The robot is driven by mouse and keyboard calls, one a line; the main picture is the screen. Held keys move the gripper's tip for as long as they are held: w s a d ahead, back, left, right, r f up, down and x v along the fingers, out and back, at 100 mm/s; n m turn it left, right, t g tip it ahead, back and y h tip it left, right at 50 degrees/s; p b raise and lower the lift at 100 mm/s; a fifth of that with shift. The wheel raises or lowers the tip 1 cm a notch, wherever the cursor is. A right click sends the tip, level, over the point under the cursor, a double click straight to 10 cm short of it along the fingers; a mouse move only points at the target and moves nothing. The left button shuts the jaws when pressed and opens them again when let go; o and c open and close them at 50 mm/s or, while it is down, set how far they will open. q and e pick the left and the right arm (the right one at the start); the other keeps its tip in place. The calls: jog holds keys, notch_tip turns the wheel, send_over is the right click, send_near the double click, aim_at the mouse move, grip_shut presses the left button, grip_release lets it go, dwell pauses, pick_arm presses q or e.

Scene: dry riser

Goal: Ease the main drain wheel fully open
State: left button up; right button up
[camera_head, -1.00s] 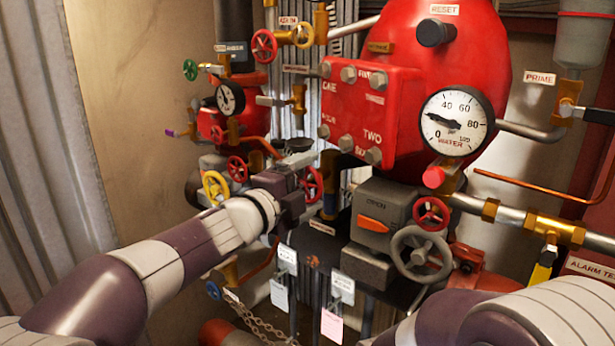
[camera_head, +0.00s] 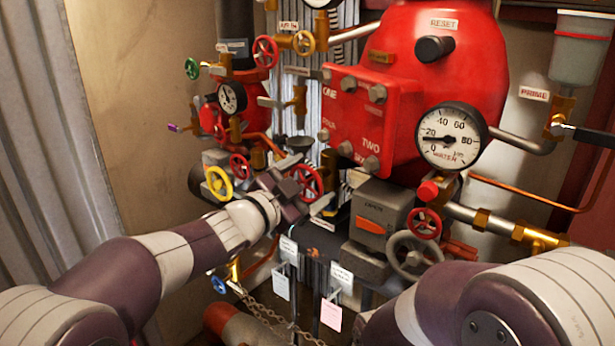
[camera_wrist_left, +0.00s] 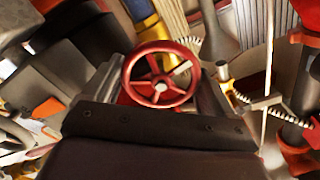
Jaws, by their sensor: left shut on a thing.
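A small red spoked wheel (camera_head: 313,180) sits low at the centre of the head view. My left gripper (camera_head: 305,184) reaches it from the left, tilted, one finger above and one below. In the left wrist view the red wheel (camera_wrist_left: 160,82) lies between the two fingers (camera_wrist_left: 158,98), which are shut on its sides; their contact points are partly hidden. No label naming this wheel is readable. The water gauge (camera_head: 451,137) has its needle near 20. My right arm enters at lower right; its gripper is out of view.
A grey wheel (camera_head: 414,257) and another red wheel (camera_head: 427,223) stand to the right, by a grey box with an orange lever (camera_head: 371,224). A yellow wheel (camera_head: 218,183) is left of my gripper. Hanging tags (camera_head: 331,314) and a chain (camera_head: 262,312) are below.

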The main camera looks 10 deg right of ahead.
pick_arm(q)
jog(key=shift+f+n, duration=0.15)
jog(key=shift+n, duration=0.25)
jog(key=o, duration=0.8)
jog(key=shift+o, duration=0.2)
jog(key=shift+s+a+b, duration=0.3)
jog(key=shift+a+b, duration=0.05)
jog(key=shift+a, duration=0.1)
jog(key=b+v, duration=0.4)
jog(key=v, duration=0.7)
jog(key=shift+s+a+b, duration=0.25)
jog(key=shift+b, duration=0.05)
